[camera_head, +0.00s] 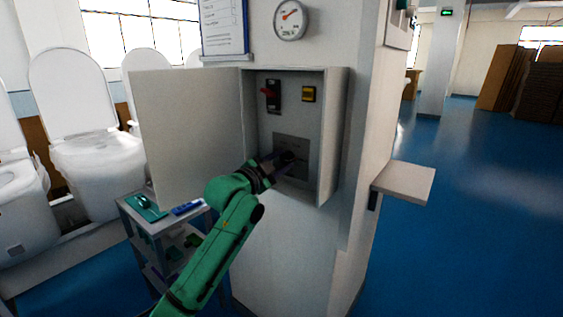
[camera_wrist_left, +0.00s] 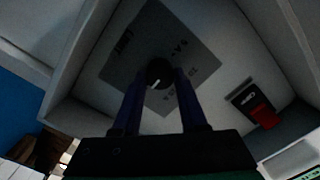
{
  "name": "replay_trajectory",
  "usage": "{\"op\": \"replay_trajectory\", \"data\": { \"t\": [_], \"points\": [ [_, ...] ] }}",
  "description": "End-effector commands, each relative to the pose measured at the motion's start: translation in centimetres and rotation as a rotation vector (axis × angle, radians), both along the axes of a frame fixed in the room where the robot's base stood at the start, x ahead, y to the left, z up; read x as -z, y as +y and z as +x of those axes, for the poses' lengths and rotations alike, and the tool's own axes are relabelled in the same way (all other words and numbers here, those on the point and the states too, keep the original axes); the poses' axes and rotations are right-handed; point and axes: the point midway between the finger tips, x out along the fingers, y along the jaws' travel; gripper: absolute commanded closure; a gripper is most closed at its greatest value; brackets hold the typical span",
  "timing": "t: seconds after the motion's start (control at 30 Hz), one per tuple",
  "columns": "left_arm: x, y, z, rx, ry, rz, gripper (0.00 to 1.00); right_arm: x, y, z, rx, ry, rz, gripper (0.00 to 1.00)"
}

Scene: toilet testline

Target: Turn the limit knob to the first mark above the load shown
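The limit knob (camera_wrist_left: 159,72) is round and black with a pale pointer line, on a grey marked plate (camera_wrist_left: 190,48) inside the open wall box. My left gripper (camera_head: 282,161) reaches into the box at this plate. In the left wrist view its two dark fingers (camera_wrist_left: 160,80) lie on either side of the knob, very close to its edges; I cannot tell whether they press on it. My right gripper is out of view.
A red-handled switch (camera_head: 271,94) and a yellow-framed button (camera_head: 309,94) sit above the plate. The box door (camera_head: 190,130) stands open at the left. A small shelf (camera_head: 403,181) juts out at the right. A tool cart (camera_head: 127,207) stands below the door.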

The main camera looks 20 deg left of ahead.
Motion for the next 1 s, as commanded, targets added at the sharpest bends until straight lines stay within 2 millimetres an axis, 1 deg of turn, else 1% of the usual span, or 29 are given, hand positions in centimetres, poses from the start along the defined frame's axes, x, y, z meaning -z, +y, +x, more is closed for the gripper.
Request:
{"op": "replay_trajectory", "data": {
  "t": [0.03, 0.07, 0.37, 0.57, 0.77, 1.0],
  "points": [
    [0.1, -0.1, 0.0, 0.001, 0.002, 0.001, 0.89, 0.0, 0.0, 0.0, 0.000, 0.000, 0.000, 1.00],
    [0.1, -0.1, 0.0, 0.001, 0.002, 0.001, 1.00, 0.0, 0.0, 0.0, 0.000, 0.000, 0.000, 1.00],
    [0.1, -0.1, 0.0, 0.001, 0.011, -0.018, 1.00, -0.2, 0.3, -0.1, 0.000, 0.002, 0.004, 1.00],
    [0.0, -0.1, 0.0, 0.001, 0.040, -0.086, 1.00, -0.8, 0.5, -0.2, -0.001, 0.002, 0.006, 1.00],
    [-0.1, -0.1, 0.0, 0.000, 0.093, -0.217, 1.00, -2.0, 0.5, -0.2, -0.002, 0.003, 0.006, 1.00],
    [-0.1, -0.1, 0.0, 0.000, 0.177, -0.422, 1.00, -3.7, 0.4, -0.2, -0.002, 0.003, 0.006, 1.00]
  ]
}}
